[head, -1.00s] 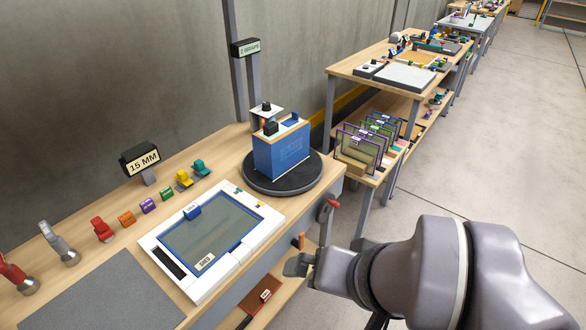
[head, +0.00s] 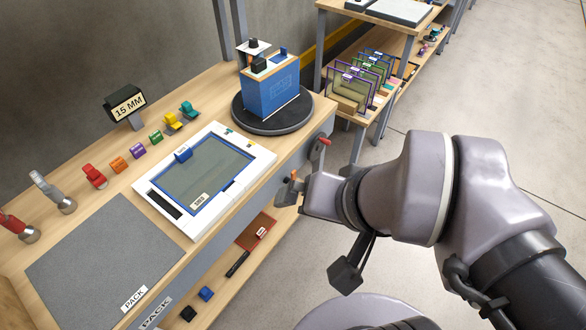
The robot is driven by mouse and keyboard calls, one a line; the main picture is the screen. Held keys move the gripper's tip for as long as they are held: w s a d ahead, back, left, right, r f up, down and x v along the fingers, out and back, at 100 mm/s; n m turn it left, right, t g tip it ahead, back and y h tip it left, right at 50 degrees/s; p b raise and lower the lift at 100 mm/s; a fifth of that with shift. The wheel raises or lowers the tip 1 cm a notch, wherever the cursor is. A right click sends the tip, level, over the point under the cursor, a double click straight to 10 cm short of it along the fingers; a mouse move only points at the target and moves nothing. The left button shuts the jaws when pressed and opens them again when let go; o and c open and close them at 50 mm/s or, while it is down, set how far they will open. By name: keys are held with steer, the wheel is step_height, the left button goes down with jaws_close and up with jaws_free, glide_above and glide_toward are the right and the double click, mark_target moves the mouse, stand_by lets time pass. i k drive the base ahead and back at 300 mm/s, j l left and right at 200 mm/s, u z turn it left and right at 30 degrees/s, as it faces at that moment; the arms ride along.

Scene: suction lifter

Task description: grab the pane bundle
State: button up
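A grey-green glass pane (head: 207,172) with a blue edge lies in a white frame (head: 253,150) on the workbench, with a blue clip on its far edge and a white label near its front. A tall blue block (head: 271,92) stands on a dark round turntable (head: 240,112) behind it. I cannot tell for certain which of these is the pane bundle. My gripper (head: 287,190) is beside the bench's right front edge, apart from both. Its fingers are small and seen from behind, so their opening is unclear.
A grey pack mat (head: 105,255) lies at the front left. Several coloured clamps (head: 95,176) line the wall side, by a 15 MM sign (head: 126,104). Upright framed panes (head: 350,88) stand on a shelf behind. A red-handled lever (head: 322,142) sticks out from the bench edge. Floor at right is clear.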

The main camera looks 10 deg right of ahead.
mark_target(266, 85)
steer(key=i+l+u, duration=1.35)
steer(key=l, duration=0.25)
steer(key=k, duration=0.05)
